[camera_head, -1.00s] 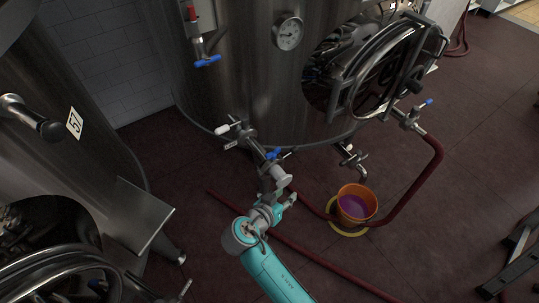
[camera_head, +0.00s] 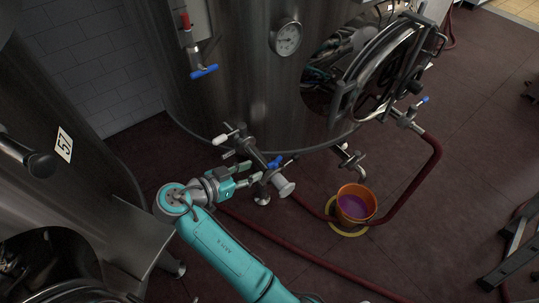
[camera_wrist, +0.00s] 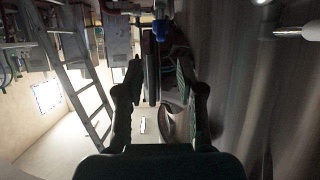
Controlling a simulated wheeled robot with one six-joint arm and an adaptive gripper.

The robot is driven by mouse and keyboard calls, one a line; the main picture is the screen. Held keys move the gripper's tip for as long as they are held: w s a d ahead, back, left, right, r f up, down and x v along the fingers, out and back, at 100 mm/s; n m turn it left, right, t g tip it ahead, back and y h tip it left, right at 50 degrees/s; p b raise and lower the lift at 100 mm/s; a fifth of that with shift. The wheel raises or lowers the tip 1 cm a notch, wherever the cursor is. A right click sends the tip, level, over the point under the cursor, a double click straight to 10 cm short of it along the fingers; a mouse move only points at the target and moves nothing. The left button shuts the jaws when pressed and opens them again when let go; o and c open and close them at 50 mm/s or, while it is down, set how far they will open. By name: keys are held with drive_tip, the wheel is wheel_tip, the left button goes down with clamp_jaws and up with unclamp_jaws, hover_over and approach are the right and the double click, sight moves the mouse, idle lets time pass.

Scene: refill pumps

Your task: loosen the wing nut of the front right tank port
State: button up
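The tank's lower port (camera_head: 240,140) carries a metal pipe that runs down to the right, with a white handle near the tank and a blue valve handle (camera_head: 276,162). The pipe ends in a round flange (camera_head: 285,187). The wing nut is too small to make out for certain. My gripper (camera_head: 252,175) is at the left side of the pipe, below its middle. In the wrist view its fingers (camera_wrist: 160,82) are apart, with a thin round metal rim (camera_wrist: 151,75) showing between or beyond them; contact cannot be told. The blue handle (camera_wrist: 160,29) shows above the fingers.
A second outlet (camera_head: 350,158) stands to the right, above an orange bucket (camera_head: 357,203). A red hose (camera_head: 425,180) runs across the floor. A tank (camera_head: 75,110) with a metal plate is close on the left. A dark step (camera_head: 515,255) stands at right.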

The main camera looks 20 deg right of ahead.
sight(273, 162)
drive_tip(key=x, duration=1)
drive_tip(key=shift+w+d, duration=0.2)
drive_tip(key=shift+d, duration=0.05)
clamp_jaws()
